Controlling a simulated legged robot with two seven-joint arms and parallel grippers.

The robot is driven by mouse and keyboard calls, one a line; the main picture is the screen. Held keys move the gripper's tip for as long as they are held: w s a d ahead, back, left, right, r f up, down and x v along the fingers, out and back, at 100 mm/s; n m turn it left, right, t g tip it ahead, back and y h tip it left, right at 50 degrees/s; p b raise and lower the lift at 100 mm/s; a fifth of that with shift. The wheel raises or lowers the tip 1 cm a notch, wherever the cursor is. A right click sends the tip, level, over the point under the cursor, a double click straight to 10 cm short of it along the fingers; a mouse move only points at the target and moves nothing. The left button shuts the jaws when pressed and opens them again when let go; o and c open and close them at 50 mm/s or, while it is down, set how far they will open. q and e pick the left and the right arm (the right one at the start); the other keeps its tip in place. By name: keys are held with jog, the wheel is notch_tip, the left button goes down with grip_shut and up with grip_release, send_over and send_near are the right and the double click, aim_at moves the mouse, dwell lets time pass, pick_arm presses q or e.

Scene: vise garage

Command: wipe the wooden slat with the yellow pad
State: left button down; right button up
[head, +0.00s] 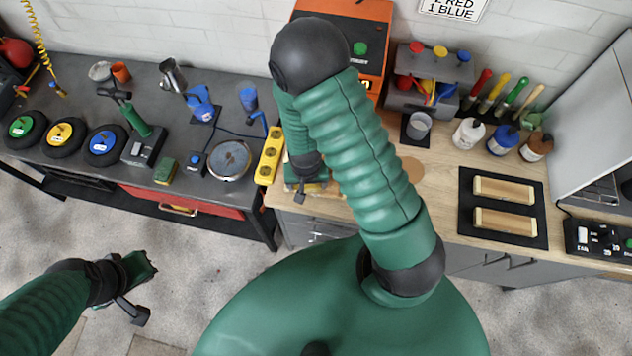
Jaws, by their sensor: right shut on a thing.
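My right gripper (304,180) points down at the front edge of the wooden worktop, partly behind my own arm. It is shut on the yellow pad (318,187), which shows only as a small green and yellowish strip under the fingers. Two pale wooden slats lie on a black mat (467,215) at the right: a far slat (505,190) and a near slat (505,222). The gripper is well to the left of them. Whether another slat lies under the pad is hidden. My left gripper (146,291) is low at the left over the floor, fingers apart and empty.
A green and yellow sponge (165,170) lies on the dark bench at the left. Bottles (502,140) and a grey cup (418,125) stand behind the slats. Worktop between cup and mat is fairly clear.

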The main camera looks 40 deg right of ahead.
jog(key=shift+w+a, duration=0.2)
notch_tip(320, 180, up, 6)
jog(key=p, duration=0.5)
notch_tip(320, 180, up, 3)
jog(key=p, duration=0.3)
jog(key=shift+r, duration=0.15)
jog(key=shift+s, duration=0.1)
